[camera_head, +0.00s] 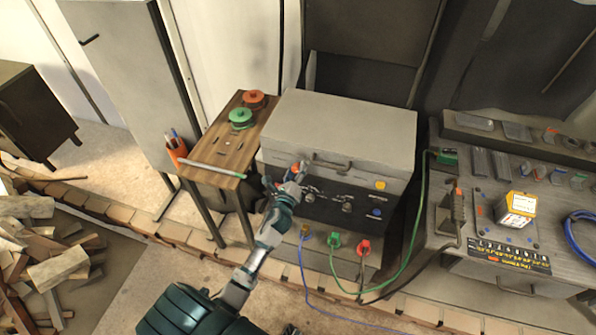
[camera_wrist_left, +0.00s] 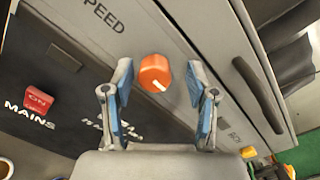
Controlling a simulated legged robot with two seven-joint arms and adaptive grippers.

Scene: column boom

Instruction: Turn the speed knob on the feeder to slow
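The feeder (camera_head: 345,118) is a grey box with a dark front panel, in the middle of the head view. My left gripper (camera_head: 294,174) is at the left part of its front. In the left wrist view, the orange speed knob (camera_wrist_left: 155,73) has a short white pointer mark directed toward the lower right. The word SPEED is beside it, partly cut off. My left gripper (camera_wrist_left: 162,105) is open, with one blue-padded finger on each side of the knob and visible gaps. Whether the fingertips reach around it is unclear. My right gripper is not seen.
A red ON switch (camera_wrist_left: 38,100) marked MAINS is on the panel. A wooden side table (camera_head: 222,150) with red and green spools stands left of the feeder. Green and red plugs with cables are below. A grey bench (camera_head: 470,190) stands right.

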